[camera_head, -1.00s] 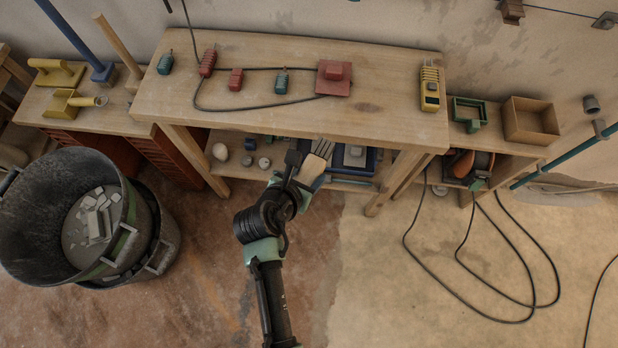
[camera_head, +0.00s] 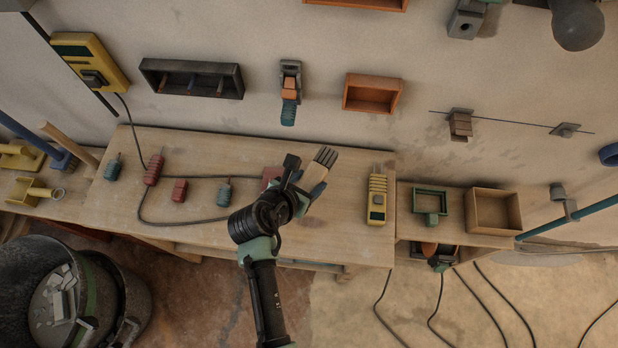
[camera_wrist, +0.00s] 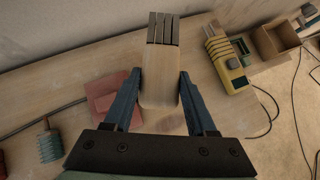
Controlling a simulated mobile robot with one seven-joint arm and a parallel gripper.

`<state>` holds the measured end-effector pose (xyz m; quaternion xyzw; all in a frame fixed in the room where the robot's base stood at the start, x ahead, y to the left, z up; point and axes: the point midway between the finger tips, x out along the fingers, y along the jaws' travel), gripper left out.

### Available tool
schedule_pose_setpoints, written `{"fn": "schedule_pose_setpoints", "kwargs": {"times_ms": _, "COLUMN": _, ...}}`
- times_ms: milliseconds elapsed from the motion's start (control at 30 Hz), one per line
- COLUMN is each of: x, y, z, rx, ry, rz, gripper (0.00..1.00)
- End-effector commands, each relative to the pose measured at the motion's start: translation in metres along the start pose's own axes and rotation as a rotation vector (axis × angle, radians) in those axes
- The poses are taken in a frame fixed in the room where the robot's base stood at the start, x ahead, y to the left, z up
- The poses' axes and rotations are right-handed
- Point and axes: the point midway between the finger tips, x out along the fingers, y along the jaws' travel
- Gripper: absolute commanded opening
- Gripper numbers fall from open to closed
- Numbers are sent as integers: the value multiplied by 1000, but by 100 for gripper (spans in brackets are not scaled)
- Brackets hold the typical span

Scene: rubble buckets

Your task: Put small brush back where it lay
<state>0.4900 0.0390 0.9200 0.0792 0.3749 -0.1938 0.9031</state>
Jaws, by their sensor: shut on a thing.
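The small brush (camera_wrist: 160,75) has a pale wooden body and dark bristles split into several strips. In the wrist view it sits between the two blue fingers of my gripper (camera_wrist: 158,95), which is shut on it, with the bristles pointing away. In the head view the brush (camera_head: 322,166) shows at the tip of my gripper (camera_head: 306,190), in front of the workbench top (camera_head: 330,235). How high it is above the bench is hard to tell.
A red block (camera_wrist: 103,98) lies left of the brush, and a yellow meter (camera_head: 376,200) lies to the right. Several small tools and a black cable (camera_head: 150,222) lie on the left part. A wooden box (camera_head: 494,211) and green tray (camera_head: 430,202) stand on the right bench. Bare bench lies between brush and meter.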

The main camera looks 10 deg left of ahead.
Motion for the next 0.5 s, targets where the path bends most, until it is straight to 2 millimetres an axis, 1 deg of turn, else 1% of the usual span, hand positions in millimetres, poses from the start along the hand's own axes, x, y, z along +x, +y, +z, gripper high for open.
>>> {"fn": "schedule_pose_setpoints", "kwargs": {"times_ms": 500, "x": -3, "y": 0, "z": 4, "rx": 0, "ry": -2, "rz": 1, "gripper": 0}}
